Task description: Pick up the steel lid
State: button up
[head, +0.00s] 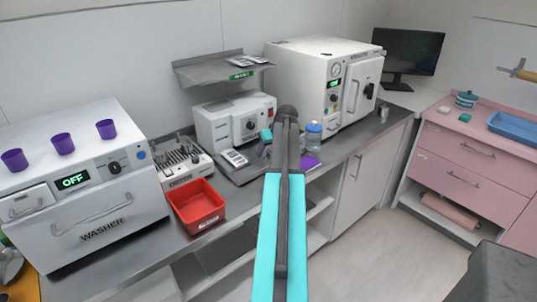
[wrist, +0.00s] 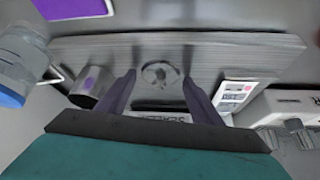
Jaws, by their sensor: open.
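The steel lid (wrist: 161,73) looks like a small round grey disc with a dark curved outline. It lies near the middle of a ridged grey tray (wrist: 75,52) in the wrist view. My gripper (wrist: 160,82) is open, with one dark finger on each side of the lid. The fingers appear apart from it; their height above it is hard to judge. In the head view my arm covers this spot, so the lid is not visible there.
A steel cup (wrist: 88,88) stands close by the left finger. A clear bottle with a blue cap (wrist: 10,97) is further left. A white card (wrist: 234,95) lies at right. A red bin (head: 197,205) and a washer (head: 85,190) share the counter.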

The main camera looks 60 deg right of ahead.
dwell(0.3)
jog(key=c, duration=1.3)
grip_shut()
jog(key=shift+s+a, duration=0.1)
jog(key=shift+f, duration=0.15)
jog(key=shift+r+b, duration=0.5)
jog(key=shift+r, duration=1.25)
jog(key=s+a+r+b, duration=0.1)
jog(key=s+b, duration=0.2)
jog(key=s, duration=1.2)
jog(key=shift+s+r+b, duration=0.4)
